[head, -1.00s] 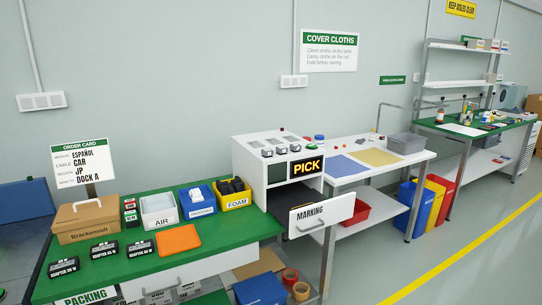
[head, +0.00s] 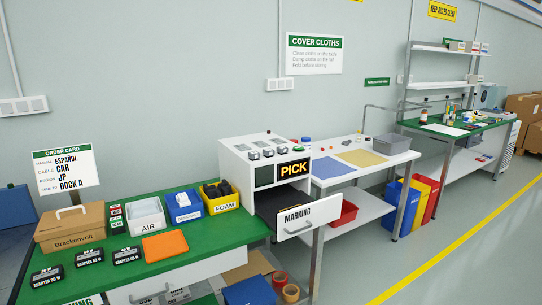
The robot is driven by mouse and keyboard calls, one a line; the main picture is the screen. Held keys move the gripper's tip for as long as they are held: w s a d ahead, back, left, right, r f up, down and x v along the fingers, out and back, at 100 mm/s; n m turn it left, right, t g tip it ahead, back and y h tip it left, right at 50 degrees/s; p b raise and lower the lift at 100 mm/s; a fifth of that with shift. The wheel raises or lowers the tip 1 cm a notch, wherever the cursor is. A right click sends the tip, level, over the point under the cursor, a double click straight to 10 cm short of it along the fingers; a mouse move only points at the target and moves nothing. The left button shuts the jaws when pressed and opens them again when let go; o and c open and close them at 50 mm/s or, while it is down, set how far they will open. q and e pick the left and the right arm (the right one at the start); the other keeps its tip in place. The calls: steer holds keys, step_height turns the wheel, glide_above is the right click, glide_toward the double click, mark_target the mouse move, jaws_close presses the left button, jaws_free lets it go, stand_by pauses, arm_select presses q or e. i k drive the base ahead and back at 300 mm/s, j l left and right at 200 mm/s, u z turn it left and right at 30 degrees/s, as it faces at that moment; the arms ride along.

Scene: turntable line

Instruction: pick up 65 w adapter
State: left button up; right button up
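Three small black adapters lie on the green packing bench at the lower left: a left one (head: 47,277), a middle one (head: 89,257) and a right one (head: 127,255). Each has a label reading ADAPTER with a wattage, but the numbers are too small to read surely, so I cannot tell which is the 65 W one. Neither of my grippers is in view.
A cardboard box (head: 70,230) stands behind the adapters, beside the order card (head: 66,168). An orange pad (head: 165,246), an AIR bin (head: 147,216), a blue bin (head: 184,207) and a yellow FOAM bin (head: 220,197) stand right of them. The MARKING drawer (head: 308,218) sticks out.

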mark_target(87, 257)
steer(key=u, duration=1.25)
steer(key=i+j, duration=0.35)
steer(key=i+u, duration=0.05)
